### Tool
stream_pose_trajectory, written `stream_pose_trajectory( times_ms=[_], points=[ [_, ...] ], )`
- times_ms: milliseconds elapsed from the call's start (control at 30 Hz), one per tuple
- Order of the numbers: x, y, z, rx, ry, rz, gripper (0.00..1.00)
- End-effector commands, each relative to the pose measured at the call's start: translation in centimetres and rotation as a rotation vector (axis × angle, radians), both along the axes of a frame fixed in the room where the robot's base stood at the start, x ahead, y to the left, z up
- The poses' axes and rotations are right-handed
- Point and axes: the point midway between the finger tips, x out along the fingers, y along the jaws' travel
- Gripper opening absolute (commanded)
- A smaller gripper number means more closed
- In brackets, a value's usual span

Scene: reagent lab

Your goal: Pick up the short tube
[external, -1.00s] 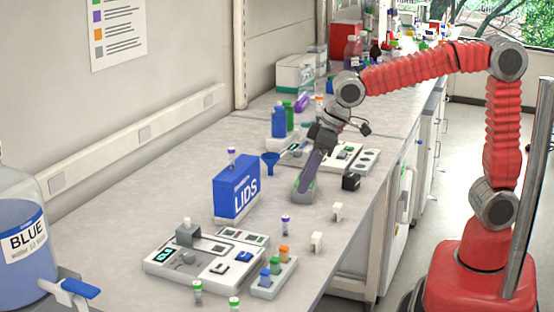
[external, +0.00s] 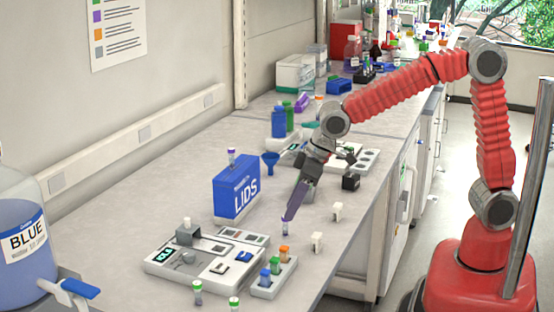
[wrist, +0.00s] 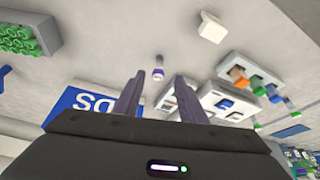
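A short clear tube with a purple cap (external: 285,228) stands on the bench, in front of the LIDS box and to its right. In the external view my gripper (external: 289,216) reaches down over it, fingertips at the cap's height. In the wrist view the fingers of my gripper (wrist: 159,76) are apart, and the purple-capped tube (wrist: 158,73) shows in the gap between their tips. I cannot tell whether either finger touches it. The fingers partly hide its top in the external view.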

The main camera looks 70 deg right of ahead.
Motion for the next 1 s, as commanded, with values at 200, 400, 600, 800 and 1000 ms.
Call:
stream_pose_trajectory(
  times_ms=[200,400,600,800,1000],
  points=[
    [0.1,0.0,-0.2,0.000,0.000,0.000,0.38],
    [0.2,0.0,-0.5,0.000,0.001,0.000,0.38],
    [1.0,0.0,-2.4,-0.002,0.004,-0.001,0.38],
    [1.9,0.2,-4.5,0.000,0.001,0.000,0.38],
    [2.1,0.3,-5.0,0.000,0.000,0.000,0.38]
  ],
)
